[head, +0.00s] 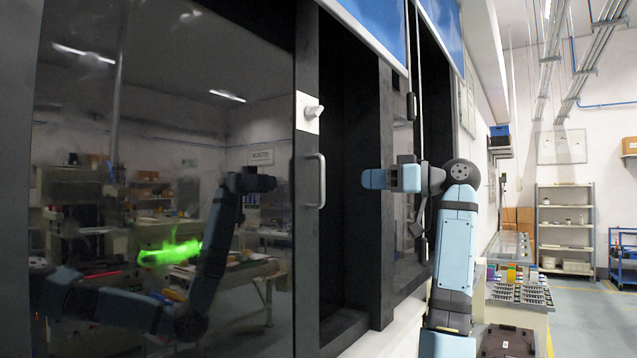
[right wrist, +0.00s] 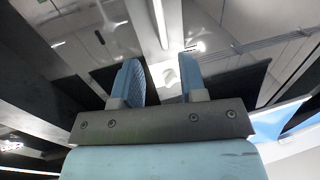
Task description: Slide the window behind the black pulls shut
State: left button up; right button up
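A large dark glass window panel (head: 165,150) fills the left of the head view. Its black edge frame carries a grey vertical bar handle (head: 321,181). To its right a dark gap (head: 345,150) stands open. A small black pull (head: 411,106) shows on a narrower panel further right; its lower part and any second pull cannot be made out. My right gripper (head: 376,179) is in front of the dark frame right of the gap, pointing left. In the right wrist view its blue fingers (right wrist: 160,75) are apart with nothing seen between them. My left gripper is not in view.
A white plate with a knob (head: 309,112) sits on the frame above the handle. The glass reflects the room and my arms. Right of my arm stand a bench with trays (head: 518,293) and a shelf rack (head: 565,230).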

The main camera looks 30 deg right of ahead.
aim_at(322, 199)
jog(key=p+x, duration=0.2)
jog(key=x, duration=0.9)
jog(key=shift+w+a, duration=0.25)
jog(key=shift+c, duration=0.5)
grip_shut()
